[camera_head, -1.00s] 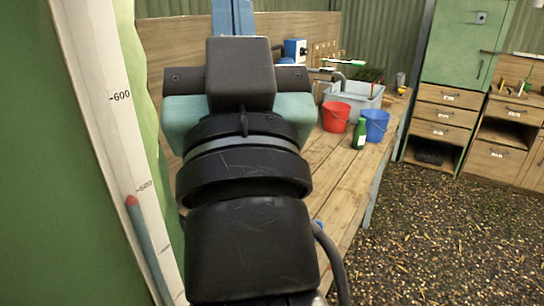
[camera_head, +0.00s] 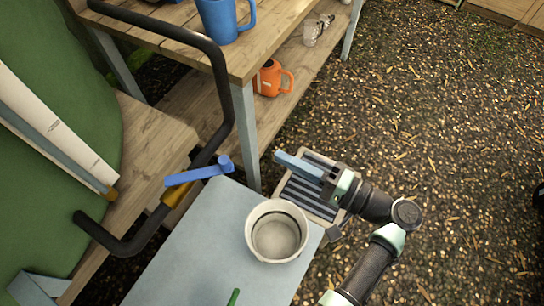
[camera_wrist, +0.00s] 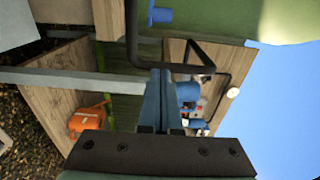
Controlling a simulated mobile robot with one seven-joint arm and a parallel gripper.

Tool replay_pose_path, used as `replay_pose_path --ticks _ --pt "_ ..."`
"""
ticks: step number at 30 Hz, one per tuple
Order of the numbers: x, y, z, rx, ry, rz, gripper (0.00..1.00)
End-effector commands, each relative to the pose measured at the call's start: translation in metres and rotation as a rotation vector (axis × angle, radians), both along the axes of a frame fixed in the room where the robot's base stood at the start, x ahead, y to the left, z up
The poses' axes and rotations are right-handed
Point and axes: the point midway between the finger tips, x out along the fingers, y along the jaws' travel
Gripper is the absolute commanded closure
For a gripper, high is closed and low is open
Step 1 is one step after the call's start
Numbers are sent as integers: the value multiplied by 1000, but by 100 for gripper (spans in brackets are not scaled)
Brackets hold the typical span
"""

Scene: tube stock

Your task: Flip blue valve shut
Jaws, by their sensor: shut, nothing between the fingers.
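The blue valve (camera_head: 200,174) has a lever handle and sits on a black pipe (camera_head: 226,95) at a brass-coloured body (camera_head: 176,192). In the head view the lever lies at an angle across the pipe, its knobbed end to the right. My gripper (camera_head: 280,157) is to the right of the lever, clear of it, its light-blue fingers pointing left. The fingers are shut and empty; they also show in the wrist view (camera_wrist: 158,98). A blue piece at the top of the wrist view (camera_wrist: 160,15), near the pipe, seems to be part of the valve.
A white pot (camera_head: 277,262) stands on a grey-blue table (camera_head: 190,250) below the valve. A blue mug (camera_head: 222,22) is on the wooden bench (camera_head: 262,40) and an orange mug (camera_head: 270,80) on its lower shelf. A green wall (camera_head: 60,110) bounds the left. Gravel ground lies open at right.

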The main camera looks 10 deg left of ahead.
Motion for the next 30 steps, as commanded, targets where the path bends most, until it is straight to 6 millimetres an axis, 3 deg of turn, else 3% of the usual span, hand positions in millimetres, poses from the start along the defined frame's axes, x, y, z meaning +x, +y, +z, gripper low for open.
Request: replay_pose_path --ticks 5,17,24,30 --pt "3 15 0 12 2 9 100" --pt "34 93 -1 10 0 9 100" --pt "6 94 0 9 3 3 100" --pt "-4 94 0 9 2 3 100"
